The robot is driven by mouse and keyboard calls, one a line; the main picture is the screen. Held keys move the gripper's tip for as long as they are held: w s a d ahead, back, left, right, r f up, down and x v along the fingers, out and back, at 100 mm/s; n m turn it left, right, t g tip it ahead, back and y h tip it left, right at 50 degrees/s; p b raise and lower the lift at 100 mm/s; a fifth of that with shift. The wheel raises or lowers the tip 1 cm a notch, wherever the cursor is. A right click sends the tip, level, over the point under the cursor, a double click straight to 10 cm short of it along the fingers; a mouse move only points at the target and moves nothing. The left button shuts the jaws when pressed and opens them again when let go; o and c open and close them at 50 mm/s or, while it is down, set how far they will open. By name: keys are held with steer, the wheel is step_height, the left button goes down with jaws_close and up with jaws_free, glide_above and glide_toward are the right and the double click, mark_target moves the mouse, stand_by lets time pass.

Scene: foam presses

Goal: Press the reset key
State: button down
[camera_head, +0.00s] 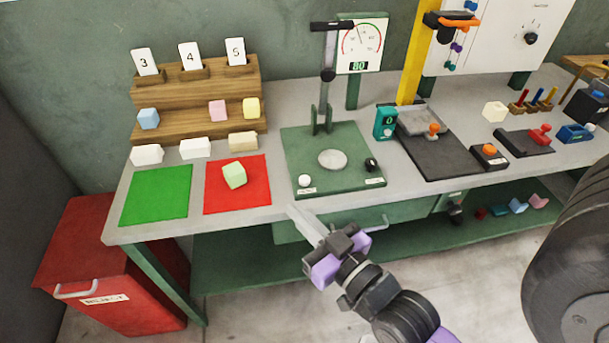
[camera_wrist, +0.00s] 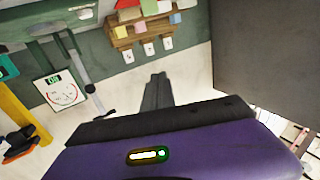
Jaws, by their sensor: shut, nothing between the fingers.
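The green press base (camera_head: 345,139) stands mid-bench with a round pale plate (camera_head: 332,160) and an upright post with a lever (camera_head: 328,74). A white round button (camera_head: 304,181) sits at its front left corner, with a small label too small to read. A black knob (camera_head: 371,164) sits at its front right, also labelled. I cannot read which one is the reset key. My gripper (camera_head: 296,213) is shut and empty, just in front of the bench edge, below the white button in the picture and apart from it. In the wrist view my shut fingers (camera_wrist: 157,90) point toward the wall.
A dial gauge (camera_head: 360,44) stands behind the press. Left are a green mat (camera_head: 157,196), a red mat (camera_head: 222,201) with a pale green block (camera_head: 234,175), and a wooden stepped rack (camera_head: 196,125). Right is a black-based press (camera_head: 440,150). A red bin (camera_head: 90,260) stands below.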

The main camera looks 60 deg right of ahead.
steer(key=w+d+r+n+g+y+p, duration=0.1)
steer(key=w+d+r+n+g+p, duration=0.3)
steer(key=d, duration=0.9)
steer(key=w+d+r+n+g, duration=0.1)
steer(key=w+d+r+n, duration=0.3)
steer(key=d, duration=0.8)
steer(key=n+g+y, duration=0.2)
steer(key=n+y, duration=0.2)
steer(key=y, duration=0.1)
glide_above(308, 180)
step_height(308, 180, down, 8)
steer(key=shift+a+r, duration=0.1)
steer(key=shift+b, duration=0.3)
step_height(308, 180, down, 7)
steer(key=b, duration=0.6)
steer(key=shift+f+b, duration=0.7)
steer(key=shift+f, duration=0.2)
steer(key=shift+f, duration=0.1)
steer(key=shift+f, duration=0.35)
